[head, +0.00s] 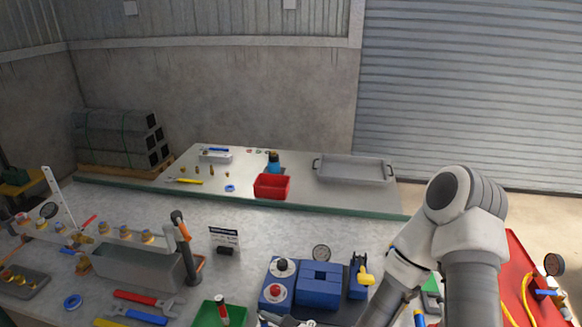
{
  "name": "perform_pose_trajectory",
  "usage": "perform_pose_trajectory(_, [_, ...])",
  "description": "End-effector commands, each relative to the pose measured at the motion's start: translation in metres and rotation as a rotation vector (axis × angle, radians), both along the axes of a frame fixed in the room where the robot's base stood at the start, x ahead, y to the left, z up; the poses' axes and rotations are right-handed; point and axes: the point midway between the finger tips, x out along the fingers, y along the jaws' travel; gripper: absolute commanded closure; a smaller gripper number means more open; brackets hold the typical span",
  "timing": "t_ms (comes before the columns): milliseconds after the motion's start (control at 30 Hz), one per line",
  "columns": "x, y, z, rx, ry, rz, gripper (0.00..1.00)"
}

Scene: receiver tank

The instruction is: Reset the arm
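My arm rises at the lower right and bends down to the left toward the bottom edge. What looks like part of my gripper (282,320) shows at the bottom edge, below the blue device (312,284) on the near bench (130,225). Most of it is cut off by the frame. Its fingers cannot be made out, so I cannot see whether it is open, shut or holding anything.
Left of the arm stand a grey trough (138,268), wrenches (145,299) and a green tray (218,314). A red tray (515,262) with a yellow hose lies right of it. Behind, a table holds a red bin (271,187) and a grey tray (352,170).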

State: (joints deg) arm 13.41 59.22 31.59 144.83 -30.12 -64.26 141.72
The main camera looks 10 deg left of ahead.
Motion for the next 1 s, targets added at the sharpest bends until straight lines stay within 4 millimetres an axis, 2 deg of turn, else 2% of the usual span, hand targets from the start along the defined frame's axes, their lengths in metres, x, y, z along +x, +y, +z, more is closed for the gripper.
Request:
perform_pose_trajectory(167, [0.012, -0.018, 0.0, -0.215, -0.127, 0.096, 0.42])
perform_pose_trajectory(467, [0.039, -0.075, 0.014, -0.722, -0.372, 0.337, 0.42])
perform_pose_trajectory(733, [0.053, -0.133, 0.052, -1.118, -0.511, 0.548, 0.42])
perform_pose_trajectory(1000, [0.048, -0.184, 0.106, -1.43, -0.579, 0.763, 0.42])
